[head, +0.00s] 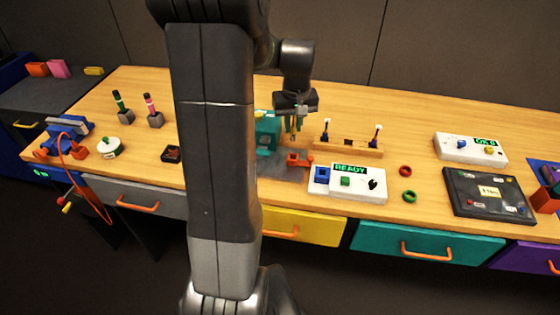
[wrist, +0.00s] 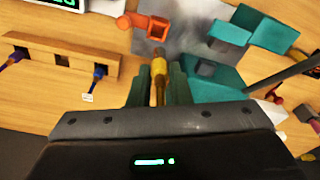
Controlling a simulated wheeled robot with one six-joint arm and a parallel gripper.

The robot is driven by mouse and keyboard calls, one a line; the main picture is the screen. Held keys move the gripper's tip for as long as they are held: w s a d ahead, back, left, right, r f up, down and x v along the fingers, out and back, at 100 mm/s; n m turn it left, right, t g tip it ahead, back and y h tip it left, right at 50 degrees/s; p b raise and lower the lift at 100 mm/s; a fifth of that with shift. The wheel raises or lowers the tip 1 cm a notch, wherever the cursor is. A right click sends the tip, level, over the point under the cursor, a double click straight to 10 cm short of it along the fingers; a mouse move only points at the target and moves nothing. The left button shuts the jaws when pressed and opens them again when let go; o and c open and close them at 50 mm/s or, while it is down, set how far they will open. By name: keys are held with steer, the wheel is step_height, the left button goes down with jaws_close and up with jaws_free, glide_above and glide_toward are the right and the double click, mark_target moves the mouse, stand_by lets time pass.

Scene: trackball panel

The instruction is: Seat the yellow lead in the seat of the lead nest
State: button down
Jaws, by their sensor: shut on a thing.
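My gripper (wrist: 159,82) is shut on the yellow lead (wrist: 159,70), which sticks out between its teal fingers. In the head view my gripper (head: 293,122) hangs over the bench, left of the wooden block. This wooden block (head: 362,152) looks like the lead nest and also shows at upper left in the wrist view (wrist: 40,44). It has a dark seat (wrist: 62,61) in the middle, with a blue lead (wrist: 98,72) on one side and another (wrist: 14,58) on the other. The held lead is apart from the block; its height above the bench is unclear.
A teal fixture (wrist: 215,78) stands right of the lead in the wrist view, near an orange clip-like piece (wrist: 145,24) on a grey plate. The white READY box (head: 360,193) stands in front of the wooden block. Red and green rings (head: 409,197) lie to its right.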

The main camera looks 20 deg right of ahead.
mark_target(294, 132)
step_height(294, 132, down, 5)
steer(key=shift+d+r, duration=0.15)
steer(key=shift+r, duration=0.05)
steer(key=shift+f, duration=2.05)
steer(key=shift+f, duration=0.25)
steer(key=c, duration=1.3)
jaws_free()
steer(key=shift+r, duration=0.1)
steer(key=shift+c, duration=0.2)
steer(key=r, duration=0.4)
steer(key=s+r, duration=0.1)
steer(key=r, duration=0.7)
steer(key=shift+s+r, duration=0.15)
steer(key=shift+s, duration=0.1)
